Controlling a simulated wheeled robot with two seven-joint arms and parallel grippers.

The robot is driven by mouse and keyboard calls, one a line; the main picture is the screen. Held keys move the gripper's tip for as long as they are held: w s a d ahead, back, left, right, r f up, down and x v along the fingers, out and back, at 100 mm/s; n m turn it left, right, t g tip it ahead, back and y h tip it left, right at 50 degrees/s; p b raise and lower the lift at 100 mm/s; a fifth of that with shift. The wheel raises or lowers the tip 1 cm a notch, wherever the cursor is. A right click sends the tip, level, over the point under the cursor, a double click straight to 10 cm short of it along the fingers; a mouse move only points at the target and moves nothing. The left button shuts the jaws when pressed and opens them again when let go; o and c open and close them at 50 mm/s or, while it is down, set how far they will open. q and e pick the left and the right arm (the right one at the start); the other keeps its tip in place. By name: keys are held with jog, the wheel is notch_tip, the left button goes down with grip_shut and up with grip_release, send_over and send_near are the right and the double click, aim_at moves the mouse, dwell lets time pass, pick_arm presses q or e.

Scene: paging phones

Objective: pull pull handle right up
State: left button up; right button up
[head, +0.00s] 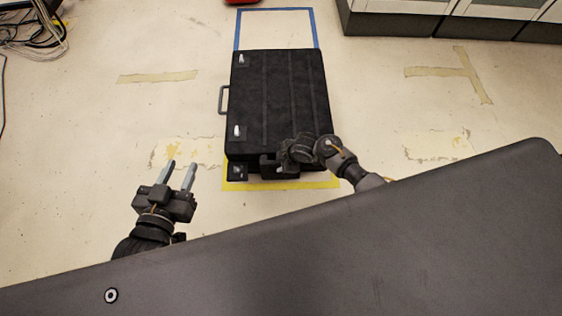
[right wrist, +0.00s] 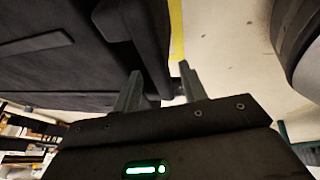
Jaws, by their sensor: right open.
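A black suitcase (head: 280,95) lies on the floor, its near end at my right gripper (head: 274,165). A small handle (head: 222,99) sticks out from its left side. My right gripper is at the near end of the suitcase and hides part of it. In the right wrist view, its two fingers (right wrist: 160,88) are apart, and a dark bar (right wrist: 118,22) runs down towards the gap between them. The bar may be the pull handle; I cannot tell whether it lies between the fingers. My left gripper (head: 180,173) is open and empty, left of the suitcase.
Blue tape (head: 278,11) marks the floor beyond the suitcase and yellow tape (head: 325,183) shows at its near end. Grey cabinets (head: 440,20) stand at the back right. Cables (head: 35,25) lie at the back left. Floor on both sides of the suitcase is clear.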

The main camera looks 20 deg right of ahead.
grip_shut()
dwell(0.4)
